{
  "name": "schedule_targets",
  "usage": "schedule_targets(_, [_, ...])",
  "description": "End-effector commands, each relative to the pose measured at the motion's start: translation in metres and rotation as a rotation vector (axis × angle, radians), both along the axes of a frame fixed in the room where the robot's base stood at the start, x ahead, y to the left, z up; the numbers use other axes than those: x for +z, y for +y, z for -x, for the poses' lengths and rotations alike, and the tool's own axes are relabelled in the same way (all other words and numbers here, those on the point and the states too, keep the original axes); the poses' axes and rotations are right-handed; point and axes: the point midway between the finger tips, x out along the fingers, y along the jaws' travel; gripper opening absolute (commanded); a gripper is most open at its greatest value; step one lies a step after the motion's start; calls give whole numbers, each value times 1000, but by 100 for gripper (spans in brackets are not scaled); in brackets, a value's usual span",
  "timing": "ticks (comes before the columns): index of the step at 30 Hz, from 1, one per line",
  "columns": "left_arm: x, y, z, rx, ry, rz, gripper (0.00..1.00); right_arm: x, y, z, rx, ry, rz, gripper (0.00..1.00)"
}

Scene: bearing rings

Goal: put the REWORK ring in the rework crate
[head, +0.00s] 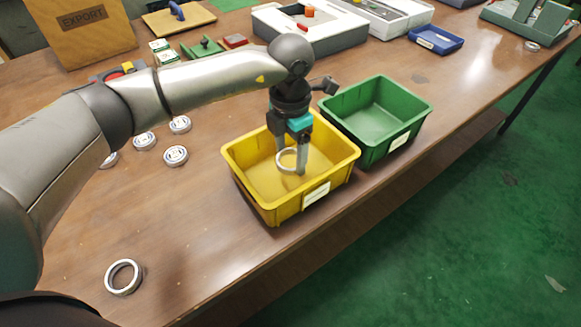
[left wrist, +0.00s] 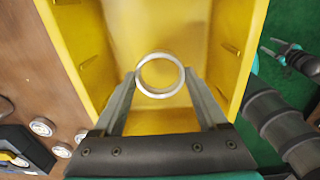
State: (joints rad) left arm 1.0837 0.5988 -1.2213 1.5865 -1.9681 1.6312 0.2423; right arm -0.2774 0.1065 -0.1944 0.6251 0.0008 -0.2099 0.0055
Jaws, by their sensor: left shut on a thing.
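My left gripper (head: 290,164) reaches down inside the yellow crate (head: 335,172) and is shut on a pale metal ring (head: 281,155). In the left wrist view the ring (left wrist: 139,79) sits between the two fingertips, over the yellow crate floor. Whether the ring touches the floor I cannot tell. The yellow crate has a white label (head: 316,194) on its front, too small to read. A dark jointed part at the right of the left wrist view looks like my right arm, with a small pronged end (left wrist: 270,48); its jaw state is unclear.
A green crate (head: 420,108) with a white label stands right beside the yellow one. A loose ring (head: 123,277) lies at the front left of the table. Several capped rings (head: 176,156) lie left of the yellow crate. Trays, a blue bin (head: 436,40) and an EXPORT box (head: 85,40) are behind.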

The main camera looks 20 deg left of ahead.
Motion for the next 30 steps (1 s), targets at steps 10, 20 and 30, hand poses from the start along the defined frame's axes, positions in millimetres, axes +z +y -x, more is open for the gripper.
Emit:
schedule_targets(10, [-43,0,1,-1,2,0,14,-8,-1,-7,-4,-11,0,50])
schedule_targets(20, [-45,0,0,-1,0,0,14,-9,-1,-7,-5,-12,0,50])
schedule_targets(30, [-46,0,0,0,1,-1,100,-10,-1,-8,-6,-14,0,50])
